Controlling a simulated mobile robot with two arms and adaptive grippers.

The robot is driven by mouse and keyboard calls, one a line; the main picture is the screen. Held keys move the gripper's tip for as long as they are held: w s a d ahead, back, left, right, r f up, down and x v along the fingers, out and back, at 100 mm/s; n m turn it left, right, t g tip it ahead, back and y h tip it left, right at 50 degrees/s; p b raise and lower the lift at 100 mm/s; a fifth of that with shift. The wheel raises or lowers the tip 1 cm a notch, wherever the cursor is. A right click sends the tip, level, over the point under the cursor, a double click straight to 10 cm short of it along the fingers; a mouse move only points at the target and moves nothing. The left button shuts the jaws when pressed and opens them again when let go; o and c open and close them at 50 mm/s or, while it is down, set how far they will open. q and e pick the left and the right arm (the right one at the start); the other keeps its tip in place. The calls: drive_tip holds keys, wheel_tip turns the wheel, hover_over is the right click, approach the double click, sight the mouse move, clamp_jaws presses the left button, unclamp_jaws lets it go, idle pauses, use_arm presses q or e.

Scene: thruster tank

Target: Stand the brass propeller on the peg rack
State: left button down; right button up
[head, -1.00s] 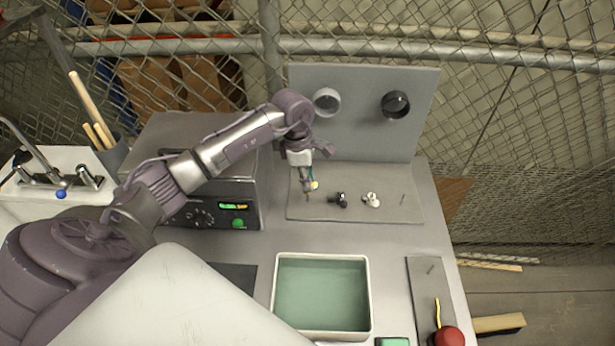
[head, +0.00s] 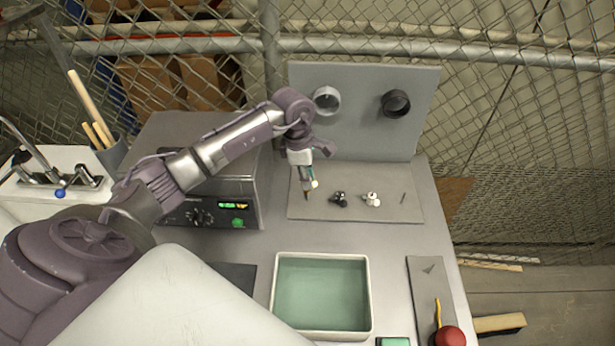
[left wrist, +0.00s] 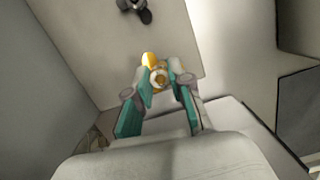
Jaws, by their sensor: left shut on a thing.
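The brass propeller is gold-coloured and shows between my left fingertips in the left wrist view (left wrist: 157,75). My left gripper (head: 308,187) is shut on it, over the left end of the grey peg rack plate (head: 350,180). In the head view the propeller is mostly hidden by the fingers. A black propeller (head: 339,199) and a white propeller (head: 371,199) stand in a row on the plate to the right. A bare thin peg (head: 403,198) stands at the right end. I cannot tell whether the brass propeller touches a peg.
A grey upright panel with two rings, one pale (head: 326,101) and one black (head: 396,103), stands behind the plate. A water tank (head: 368,300) is in front. A machine with a green display (head: 233,206) stands left. A red ball-shaped thing (head: 449,339) is front right.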

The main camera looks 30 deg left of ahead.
use_arm(q)
drive_tip(key=shift+f+b, duration=0.1)
drive_tip(key=shift+b, duration=0.2)
idle(1.1)
drive_tip(key=shift+f+b, duration=1.6)
drive_tip(key=shift+b, duration=0.2)
idle(0.9)
